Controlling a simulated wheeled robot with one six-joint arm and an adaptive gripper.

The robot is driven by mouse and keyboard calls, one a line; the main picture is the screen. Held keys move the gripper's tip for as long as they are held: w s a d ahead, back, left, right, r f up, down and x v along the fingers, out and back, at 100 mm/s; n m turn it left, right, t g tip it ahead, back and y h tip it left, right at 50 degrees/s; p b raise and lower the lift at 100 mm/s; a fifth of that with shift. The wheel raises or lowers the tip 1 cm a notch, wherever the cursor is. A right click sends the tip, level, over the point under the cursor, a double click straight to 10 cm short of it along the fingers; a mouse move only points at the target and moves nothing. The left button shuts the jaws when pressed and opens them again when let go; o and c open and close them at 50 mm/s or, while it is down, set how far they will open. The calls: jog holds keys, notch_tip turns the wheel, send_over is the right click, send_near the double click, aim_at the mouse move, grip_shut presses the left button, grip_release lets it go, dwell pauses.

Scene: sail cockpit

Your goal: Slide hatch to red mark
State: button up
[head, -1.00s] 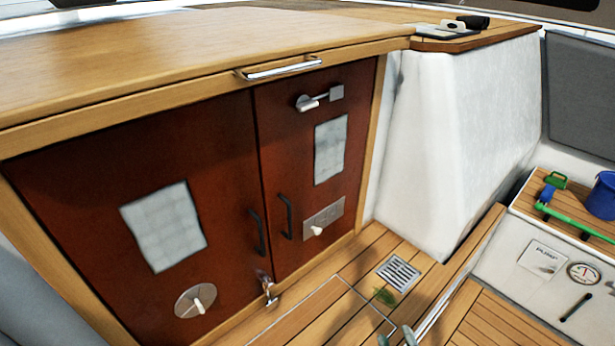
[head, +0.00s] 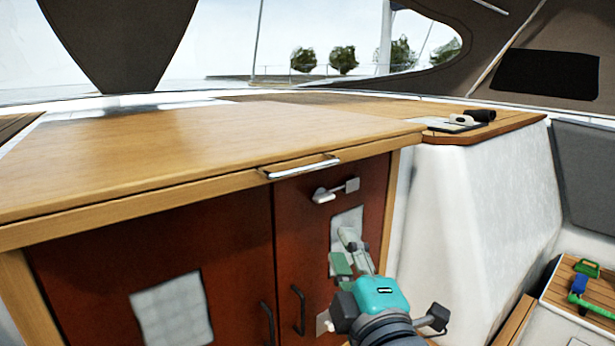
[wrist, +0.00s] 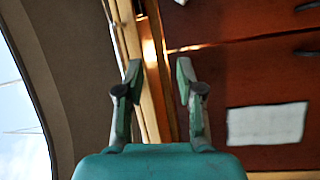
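The hatch (head: 200,150) is a broad, light wooden panel lying across the top of the red-brown cabinet in the head view. A chrome bar handle (head: 300,167) is on its front edge. I see no red mark in either view. My gripper (head: 345,250) is raised in front of the right cabinet door, below and right of the handle. In the wrist view my gripper (wrist: 159,72) has its two fingers spread apart with nothing between them.
The right cabinet door (head: 370,205) has a latch (head: 335,190) near its top. A white moulded wall (head: 480,205) stands to the right. A black cylinder (head: 478,115) lies on the wooden ledge behind. Green and blue items (head: 582,280) sit at far right.

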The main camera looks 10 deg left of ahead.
aim_at(307, 169)
notch_tip(307, 169, up, 8)
jog(key=s+a+n+y, duration=0.1)
jog(key=a+n, duration=0.1)
jog(key=a, duration=0.1)
jog(key=x, duration=1)
jog(key=shift+w, duration=0.3)
jog(key=shift+d, duration=0.1)
grip_shut()
